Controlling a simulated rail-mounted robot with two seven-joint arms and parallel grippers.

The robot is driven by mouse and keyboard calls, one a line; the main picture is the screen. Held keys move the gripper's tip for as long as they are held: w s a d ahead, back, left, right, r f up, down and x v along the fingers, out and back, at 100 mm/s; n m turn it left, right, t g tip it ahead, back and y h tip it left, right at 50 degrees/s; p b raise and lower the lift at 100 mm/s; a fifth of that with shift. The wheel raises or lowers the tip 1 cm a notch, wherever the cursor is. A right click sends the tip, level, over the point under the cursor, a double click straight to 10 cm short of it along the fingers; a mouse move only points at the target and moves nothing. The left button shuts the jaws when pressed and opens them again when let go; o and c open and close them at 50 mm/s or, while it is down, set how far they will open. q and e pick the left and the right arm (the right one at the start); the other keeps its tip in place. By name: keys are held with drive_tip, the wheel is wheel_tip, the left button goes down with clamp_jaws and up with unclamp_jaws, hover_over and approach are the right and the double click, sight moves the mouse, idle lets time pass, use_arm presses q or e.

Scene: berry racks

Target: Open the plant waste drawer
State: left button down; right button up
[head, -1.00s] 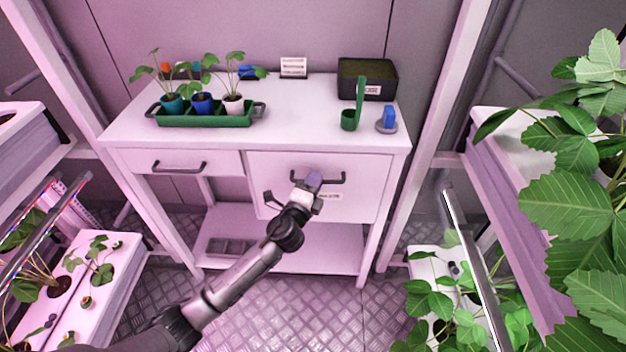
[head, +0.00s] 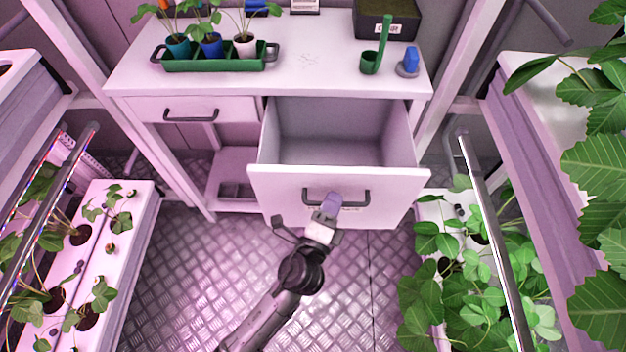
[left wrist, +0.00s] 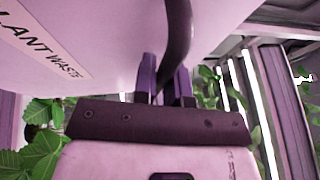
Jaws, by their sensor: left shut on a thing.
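The plant waste drawer (head: 275,185) is the deep right-hand drawer of the white bench. It stands pulled out, and its grey, empty-looking inside shows in the head view. Its label (left wrist: 45,45) reading "...LANT WASTE" shows in the left wrist view. Its dark bar handle (head: 360,197) runs across the front; in the left wrist view the handle (left wrist: 178,45) passes between the fingers. My left gripper (head: 330,203) is shut on the handle, and its fingers also show in the left wrist view (left wrist: 166,88). My right gripper is not in view.
A shallow closed drawer (head: 190,110) sits to the left. On the bench top stand a green tray (head: 215,64) of potted plants, a green scoop (head: 370,62), a blue-topped item (head: 410,62) and a dark box (head: 388,22). Plant racks flank both sides; the metal floor (head: 185,275) between is clear.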

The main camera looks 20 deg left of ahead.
use_arm(q)
drive_tip(key=shift+s+d, duration=0.1)
drive_tip(key=shift+s, duration=0.35)
drive_tip(key=c, duration=1.2)
unclamp_jaws()
drive_tip(key=shift+b+v, duration=1.4)
drive_tip(key=shift+v, duration=5.5)
